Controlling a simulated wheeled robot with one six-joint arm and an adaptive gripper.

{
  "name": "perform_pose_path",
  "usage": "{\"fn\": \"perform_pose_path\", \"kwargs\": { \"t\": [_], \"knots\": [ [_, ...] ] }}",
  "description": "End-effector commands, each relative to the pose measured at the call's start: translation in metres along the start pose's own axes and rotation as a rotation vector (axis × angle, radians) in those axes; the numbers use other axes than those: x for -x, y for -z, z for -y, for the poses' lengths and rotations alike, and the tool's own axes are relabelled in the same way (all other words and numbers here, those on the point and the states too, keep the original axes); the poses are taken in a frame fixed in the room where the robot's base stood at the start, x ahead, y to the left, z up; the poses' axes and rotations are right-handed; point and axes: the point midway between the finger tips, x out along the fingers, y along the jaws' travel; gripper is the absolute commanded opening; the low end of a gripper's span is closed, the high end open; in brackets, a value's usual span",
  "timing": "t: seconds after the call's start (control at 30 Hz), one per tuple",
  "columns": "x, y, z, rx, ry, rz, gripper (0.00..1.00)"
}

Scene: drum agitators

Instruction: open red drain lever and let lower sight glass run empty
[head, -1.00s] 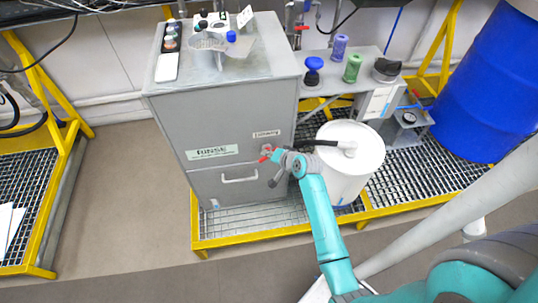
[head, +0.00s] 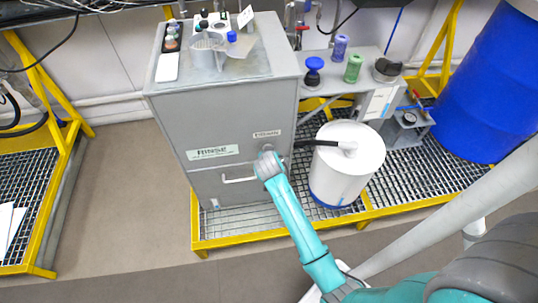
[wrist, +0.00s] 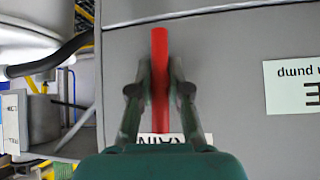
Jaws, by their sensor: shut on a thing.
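The red drain lever (wrist: 160,85) stands upright in the wrist view, between the two dark fingers of my gripper (wrist: 160,80). The fingers are shut on it from both sides, and its end sticks out beyond the fingertips. I cannot make out the lower sight glass in either view.
A white drum (head: 340,185) with a black hose (head: 315,143) stands close right of the cabinet. A cabinet handle (head: 238,180) is below left of my gripper. A yellow-framed grating (head: 255,218) lies underneath. A blue barrel (head: 490,90) is at far right.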

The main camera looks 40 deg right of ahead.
Motion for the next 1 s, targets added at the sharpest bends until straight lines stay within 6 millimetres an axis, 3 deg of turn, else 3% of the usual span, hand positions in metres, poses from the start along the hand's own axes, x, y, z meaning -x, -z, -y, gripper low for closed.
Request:
{"fn": "perform_pose_path", "kwargs": {
  "t": [0.6,0.63,0.7,1.0],
  "knots": [
    [-0.0009,-0.0022,-0.0009,0.029,-0.031,-0.003,0.00],
    [-0.0009,-0.0023,-0.0009,0.029,-0.030,-0.003,0.22],
    [-0.0008,-0.0022,-0.0008,0.029,-0.030,-0.003,0.39],
    [-0.0002,-0.0010,-0.0003,0.028,-0.029,-0.006,0.42]
  ]
}}
